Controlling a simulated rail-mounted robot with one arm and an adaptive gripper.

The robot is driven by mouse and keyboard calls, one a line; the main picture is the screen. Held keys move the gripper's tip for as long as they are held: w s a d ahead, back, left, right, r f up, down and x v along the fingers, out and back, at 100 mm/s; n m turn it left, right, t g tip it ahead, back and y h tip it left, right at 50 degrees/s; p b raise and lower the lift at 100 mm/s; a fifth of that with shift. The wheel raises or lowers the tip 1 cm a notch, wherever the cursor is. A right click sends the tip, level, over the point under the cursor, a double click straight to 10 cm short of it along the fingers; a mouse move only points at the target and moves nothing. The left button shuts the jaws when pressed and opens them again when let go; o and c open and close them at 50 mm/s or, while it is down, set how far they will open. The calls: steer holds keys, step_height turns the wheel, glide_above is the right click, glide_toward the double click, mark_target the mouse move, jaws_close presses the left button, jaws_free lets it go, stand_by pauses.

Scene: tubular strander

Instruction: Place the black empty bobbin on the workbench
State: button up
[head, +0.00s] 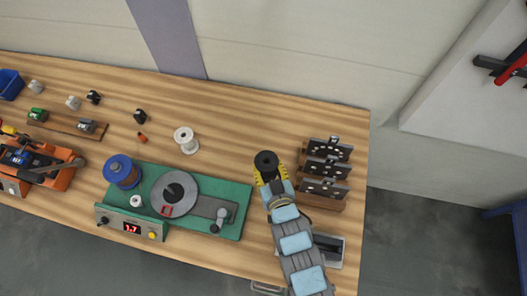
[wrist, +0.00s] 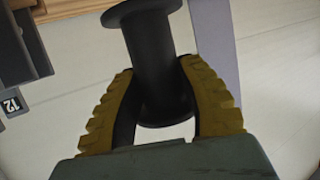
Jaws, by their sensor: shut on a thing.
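The black empty bobbin (head: 266,160) is in my gripper (head: 270,178), over the right part of the wooden workbench (head: 240,110) in the head view. In the wrist view the bobbin (wrist: 153,60) has a bare dark core with a flange at each end. The yellow ridged fingers of my gripper (wrist: 158,105) are on either side of its core near the lower flange. From these views I cannot tell how high the bobbin is above the bench top or whether it touches it.
Beside the bobbin on the right is a rack of dark perforated plates (head: 326,168). To the left are a white spool (head: 186,140) and a green-based device (head: 175,195) with a blue spool (head: 121,171). The bench top behind the gripper is clear.

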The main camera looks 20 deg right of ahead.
steer(key=shift+w+d+f+b, duration=0.55)
steer(key=shift+w+f+b, duration=0.25)
steer(key=shift+w+f, duration=0.6)
steer(key=shift+w+d+f+b, duration=0.6)
steer(key=shift+w+f+b, duration=0.25)
steer(key=shift+w+f, duration=0.6)
steer(key=shift+w+d+f+b, duration=0.55)
steer(key=shift+w+f+b, duration=0.4)
steer(key=shift+w, duration=0.75)
steer(key=shift+f, duration=1.75)
steer(key=shift+f, duration=0.15)
steer(key=o, duration=1.1)
steer(key=shift+r, duration=0.25)
steer(key=shift+p+v, duration=0.45)
steer(key=shift+v, duration=3.25)
steer(key=shift+d+f, duration=0.1)
